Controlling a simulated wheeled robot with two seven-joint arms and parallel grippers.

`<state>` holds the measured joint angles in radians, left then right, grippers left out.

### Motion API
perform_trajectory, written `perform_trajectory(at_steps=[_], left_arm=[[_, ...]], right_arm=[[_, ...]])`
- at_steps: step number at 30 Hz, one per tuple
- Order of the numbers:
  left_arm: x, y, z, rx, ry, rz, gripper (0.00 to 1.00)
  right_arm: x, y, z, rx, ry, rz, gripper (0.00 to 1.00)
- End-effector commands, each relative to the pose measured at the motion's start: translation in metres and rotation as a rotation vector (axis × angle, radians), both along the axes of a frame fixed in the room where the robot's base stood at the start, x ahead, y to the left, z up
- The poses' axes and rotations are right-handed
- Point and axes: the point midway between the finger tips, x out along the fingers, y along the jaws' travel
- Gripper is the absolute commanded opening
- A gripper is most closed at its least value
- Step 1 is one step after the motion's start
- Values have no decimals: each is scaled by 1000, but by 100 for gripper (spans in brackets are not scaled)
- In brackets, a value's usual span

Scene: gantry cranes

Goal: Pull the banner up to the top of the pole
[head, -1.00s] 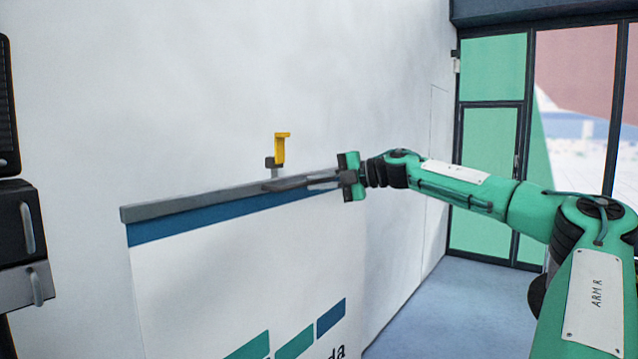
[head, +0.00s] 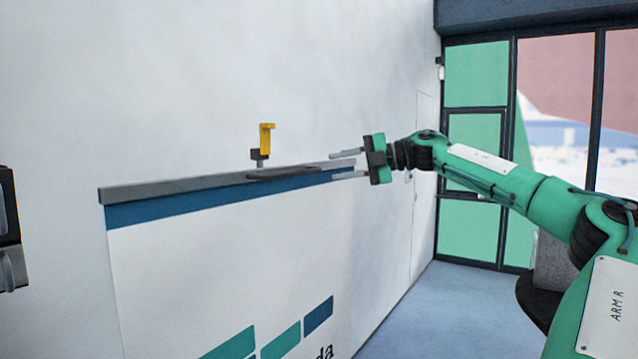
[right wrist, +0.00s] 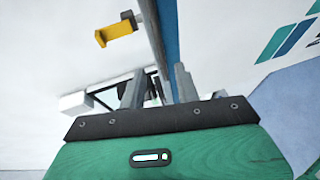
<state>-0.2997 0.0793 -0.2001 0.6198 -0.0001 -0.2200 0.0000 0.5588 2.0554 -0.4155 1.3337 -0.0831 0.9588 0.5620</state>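The banner (head: 190,270) is a white sheet with a blue band under a grey top bar (head: 150,190), stretched up along the white wall. A dark flat handle (head: 285,173) sits at the bar's middle. Just above it, a yellow hook (head: 266,140) projects from a dark block at the pole's top; the hook also shows in the right wrist view (right wrist: 118,29). My right gripper (head: 345,165) is open at the bar's right end, clear of the handle. In the right wrist view the bar runs between the spread fingers (right wrist: 160,85); contact cannot be told. My left gripper is out of view.
A glazed door and window wall (head: 480,150) with dark frames stands at the right. A dark unit with metal handles (head: 8,235) is at the left edge. Blue floor (head: 425,310) is clear right of the banner.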

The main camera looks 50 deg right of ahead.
Motion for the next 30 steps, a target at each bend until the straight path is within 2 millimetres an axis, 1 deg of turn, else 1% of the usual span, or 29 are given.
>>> perform_trajectory(at_steps=[1, 3, 6, 9, 14, 30], left_arm=[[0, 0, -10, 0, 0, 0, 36], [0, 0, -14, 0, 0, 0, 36], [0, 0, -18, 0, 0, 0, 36], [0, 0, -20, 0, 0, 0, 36], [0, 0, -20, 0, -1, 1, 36], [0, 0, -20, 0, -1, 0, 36]], right_arm=[[-10, -5, -1, 0, -4, -4, 32], [-21, -10, 1, -1, -2, -4, 32], [-32, -16, 5, -1, -1, -2, 32], [-39, -19, 7, 0, -1, -2, 32], [-43, -20, 9, 1, 0, 0, 32], [-41, -20, 8, 2, 0, 0, 32]])
